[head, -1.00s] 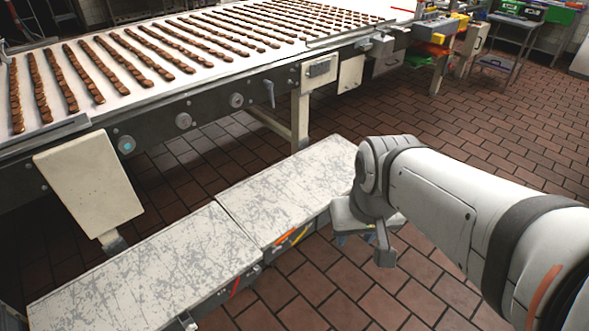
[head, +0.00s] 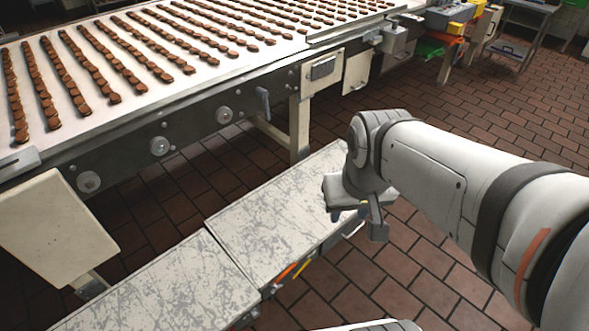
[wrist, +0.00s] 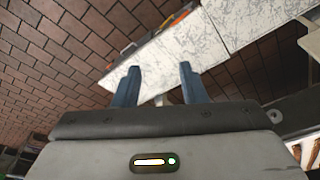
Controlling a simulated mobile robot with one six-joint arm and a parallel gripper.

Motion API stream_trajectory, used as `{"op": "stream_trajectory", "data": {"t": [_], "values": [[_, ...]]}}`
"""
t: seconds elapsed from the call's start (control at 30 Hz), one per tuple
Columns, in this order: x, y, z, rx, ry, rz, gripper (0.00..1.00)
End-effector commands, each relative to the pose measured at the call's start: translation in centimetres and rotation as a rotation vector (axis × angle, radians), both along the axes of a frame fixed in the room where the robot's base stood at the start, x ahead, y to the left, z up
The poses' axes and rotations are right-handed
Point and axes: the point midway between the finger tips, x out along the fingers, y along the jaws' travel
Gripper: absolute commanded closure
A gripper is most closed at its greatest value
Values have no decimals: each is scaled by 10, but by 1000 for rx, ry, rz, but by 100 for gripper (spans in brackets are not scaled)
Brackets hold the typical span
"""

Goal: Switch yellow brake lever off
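The yellow lever (head: 302,267) is a small bar on the right side of the low scratched white bench, beside a longer orange lever (head: 286,272).
The low white bench (head: 270,215) runs below a conveyor (head: 130,115) with rows of chocolates. A cream panel (head: 50,225) stands at the left. The brick-tiled floor (head: 440,240) to the right of the bench is clear.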

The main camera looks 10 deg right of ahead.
Motion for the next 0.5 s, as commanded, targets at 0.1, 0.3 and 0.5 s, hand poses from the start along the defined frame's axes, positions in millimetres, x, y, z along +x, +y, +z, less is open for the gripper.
{"op": "stream_trajectory", "data": {"t": [0.1,0.3,0.5], "values": [[0,0,0,0,-1,0,62],[0,0,0,0,-1,0,62],[7,6,-20,39,63,16,62]]}}
